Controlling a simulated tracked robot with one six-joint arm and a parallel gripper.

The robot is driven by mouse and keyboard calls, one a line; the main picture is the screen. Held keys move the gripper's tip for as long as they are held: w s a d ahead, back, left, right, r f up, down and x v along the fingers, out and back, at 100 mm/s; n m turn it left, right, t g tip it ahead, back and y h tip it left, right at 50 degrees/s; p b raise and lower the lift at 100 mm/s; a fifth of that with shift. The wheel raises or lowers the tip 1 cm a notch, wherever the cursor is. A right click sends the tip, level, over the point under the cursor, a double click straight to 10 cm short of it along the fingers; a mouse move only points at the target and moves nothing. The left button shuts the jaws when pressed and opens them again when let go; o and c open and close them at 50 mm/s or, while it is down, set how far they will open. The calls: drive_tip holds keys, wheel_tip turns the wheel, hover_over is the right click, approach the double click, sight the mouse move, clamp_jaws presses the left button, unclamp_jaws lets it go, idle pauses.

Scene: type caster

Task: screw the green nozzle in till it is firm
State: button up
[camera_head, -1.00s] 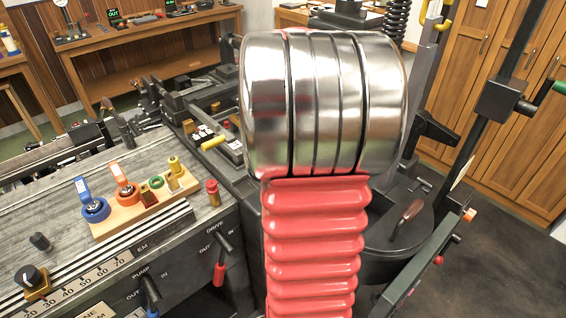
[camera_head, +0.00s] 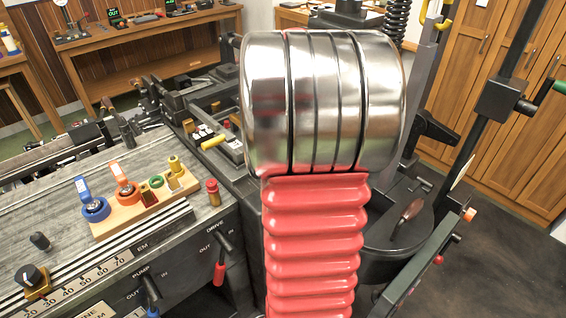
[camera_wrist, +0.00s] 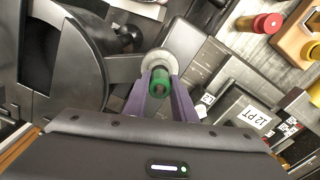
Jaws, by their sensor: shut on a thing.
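The green nozzle (camera_wrist: 160,77) is in the wrist view, between the purple fingers of my gripper (camera_wrist: 161,92). The fingers are shut on it from both sides. A pale grey round fitting (camera_wrist: 158,60) lies just beyond the nozzle, in line with it, on a dark machine part. I cannot tell how deep the nozzle sits in that fitting. In the head view my own arm hides the gripper and the nozzle.
A wooden rack (camera_head: 129,219) on the grey bench holds a blue piece (camera_head: 95,208), an orange piece (camera_head: 126,193) and a green ring (camera_head: 156,181). A red-topped brass piece (camera_head: 212,191) stands beside it. Dark machine parts closely surround the gripper.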

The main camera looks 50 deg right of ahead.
drive_tip(key=shift+f, duration=0.75)
drive_tip(key=o, duration=1.2)
drive_tip(key=shift+c, duration=0.2)
wheel_tip(320, 180, up, 14)
drive_tip(key=shift+f, duration=0.2)
idle(0.7)
